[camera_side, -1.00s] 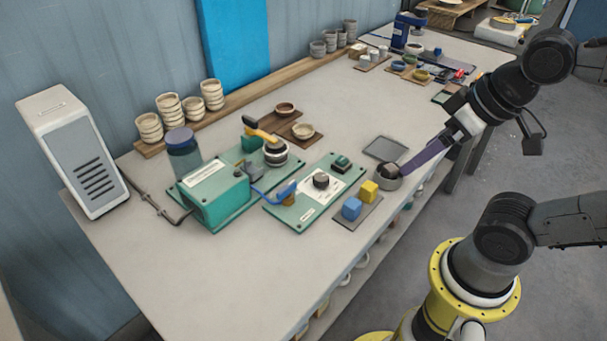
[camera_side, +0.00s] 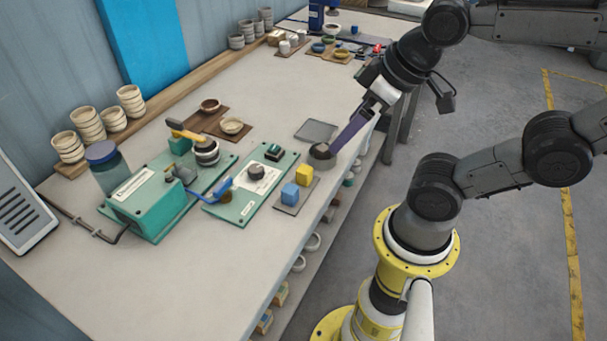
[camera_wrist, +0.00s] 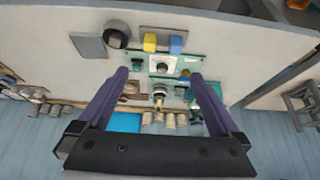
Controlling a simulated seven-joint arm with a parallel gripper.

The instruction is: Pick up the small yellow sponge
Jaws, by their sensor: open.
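The small yellow sponge (camera_side: 304,174) is a yellow block beside a blue block (camera_side: 290,194) on a small grey mat (camera_side: 297,207). In the wrist view, the yellow sponge (camera_wrist: 150,42) shows beyond my fingertips, between their lines, with the blue block (camera_wrist: 176,45) to its right. My gripper (camera_side: 326,150) has long purple fingers; in the side view they overlap a dark round pot just behind the sponge. In the wrist view, my gripper (camera_wrist: 160,74) is open with nothing between its fingertips. The sponge is apart from the fingers and fully visible.
The round pot (camera_side: 321,162) stands near the table edge, by a flat grey square (camera_side: 316,131). A green board with a dark knob (camera_side: 255,172) lies left of the sponge. A green machine (camera_side: 152,203) and stacked bowls (camera_side: 87,125) stand farther left. The front table surface is clear.

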